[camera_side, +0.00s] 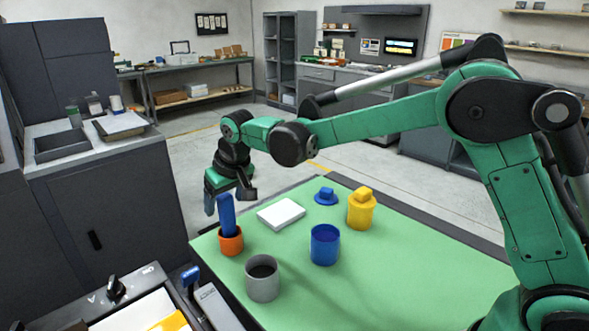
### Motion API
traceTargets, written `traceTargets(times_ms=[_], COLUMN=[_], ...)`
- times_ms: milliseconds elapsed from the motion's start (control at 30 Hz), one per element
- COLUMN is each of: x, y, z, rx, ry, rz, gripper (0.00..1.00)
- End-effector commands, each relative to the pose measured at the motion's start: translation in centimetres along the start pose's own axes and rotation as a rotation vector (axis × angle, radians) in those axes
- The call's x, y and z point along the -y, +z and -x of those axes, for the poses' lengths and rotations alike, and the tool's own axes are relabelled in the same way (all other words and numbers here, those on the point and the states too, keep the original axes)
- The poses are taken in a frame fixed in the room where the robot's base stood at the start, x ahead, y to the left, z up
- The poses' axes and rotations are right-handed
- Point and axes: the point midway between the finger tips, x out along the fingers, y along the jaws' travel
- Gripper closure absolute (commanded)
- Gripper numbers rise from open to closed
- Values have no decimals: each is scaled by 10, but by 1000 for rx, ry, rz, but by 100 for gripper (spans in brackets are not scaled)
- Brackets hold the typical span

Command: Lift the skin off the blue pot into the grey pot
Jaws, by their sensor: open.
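The blue pot (325,246) stands open and upright near the middle of the green table. Its inside is dark blue, and I cannot make out a skin in it. The grey pot (262,281) stands open to its front left, with dark contents visible. A blue lid (326,197) with a knob lies on the table behind the blue pot. An orange cup (231,241) at the left edge holds an upright blue-handled tool (227,214); its lower end is hidden. My gripper (229,201) is open, fingers down, around or just behind the handle's top; I cannot tell which.
A yellow pot (361,213) with its lid on stands right of the blue lid. A flat white block (281,214) lies between the orange cup and the blue lid. The front right of the green table (420,275) is clear. A dark cabinet (110,215) stands to the left.

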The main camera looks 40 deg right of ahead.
Motion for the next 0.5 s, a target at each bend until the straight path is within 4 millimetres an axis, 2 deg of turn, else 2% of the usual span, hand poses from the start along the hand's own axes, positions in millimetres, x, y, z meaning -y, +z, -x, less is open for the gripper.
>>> traceTargets(times_ms=[133, 400, 500], x=[0, 0, 0], y=[0, 0, 0], z=[-11, -12, -12], rx=[0, -1, -1], ry=[0, 0, 0], rz=[0, 0, 0], gripper=[26, 26, 55])
